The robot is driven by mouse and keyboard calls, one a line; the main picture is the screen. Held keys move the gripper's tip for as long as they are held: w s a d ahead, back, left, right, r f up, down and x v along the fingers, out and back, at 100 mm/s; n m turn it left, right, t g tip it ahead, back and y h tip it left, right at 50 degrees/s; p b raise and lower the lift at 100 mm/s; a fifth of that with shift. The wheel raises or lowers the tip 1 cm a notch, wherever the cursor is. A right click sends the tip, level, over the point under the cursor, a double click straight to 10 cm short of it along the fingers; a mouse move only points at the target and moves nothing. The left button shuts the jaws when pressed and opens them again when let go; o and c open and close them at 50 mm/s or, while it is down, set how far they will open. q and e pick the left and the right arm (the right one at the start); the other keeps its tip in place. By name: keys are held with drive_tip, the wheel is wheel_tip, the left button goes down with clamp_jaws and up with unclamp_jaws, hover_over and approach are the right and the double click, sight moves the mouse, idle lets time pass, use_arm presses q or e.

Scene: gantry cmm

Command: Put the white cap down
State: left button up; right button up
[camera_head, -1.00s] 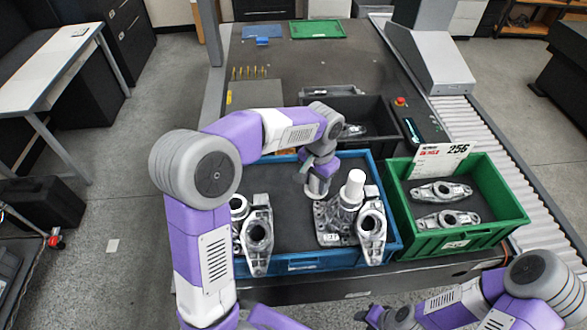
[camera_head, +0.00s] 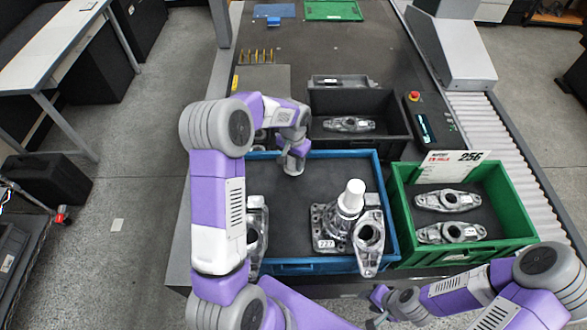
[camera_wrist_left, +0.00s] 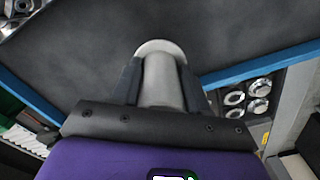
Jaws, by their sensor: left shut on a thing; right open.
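My left gripper (camera_head: 292,166) is over the back left part of the blue crate (camera_head: 388,205). In the left wrist view its two fingers (camera_wrist_left: 160,85) are shut on the white cap (camera_wrist_left: 161,48), a pale cylinder with a wider round end, above the crate's dark floor. In the head view the cap is mostly hidden by the gripper. A similar white-topped cylinder (camera_head: 352,196) stands upright on a metal part at the crate's front right. My right gripper (camera_head: 376,314) is open and empty, low in front of the crates.
A metal casting (camera_head: 369,238) leans beside the white-topped part; another at the crate's left is partly hidden by my left arm. A green crate (camera_head: 400,215) with two castings stands right. A black bin (camera_head: 395,150) is behind. The blue crate's back middle floor is bare.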

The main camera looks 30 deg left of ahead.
sight(294, 168)
use_arm(q)
drive_tip(key=shift+f, duration=1.95)
drive_tip(key=shift+f+b, duration=0.1)
drive_tip(key=shift+b, duration=0.2)
drive_tip(key=o, duration=1)
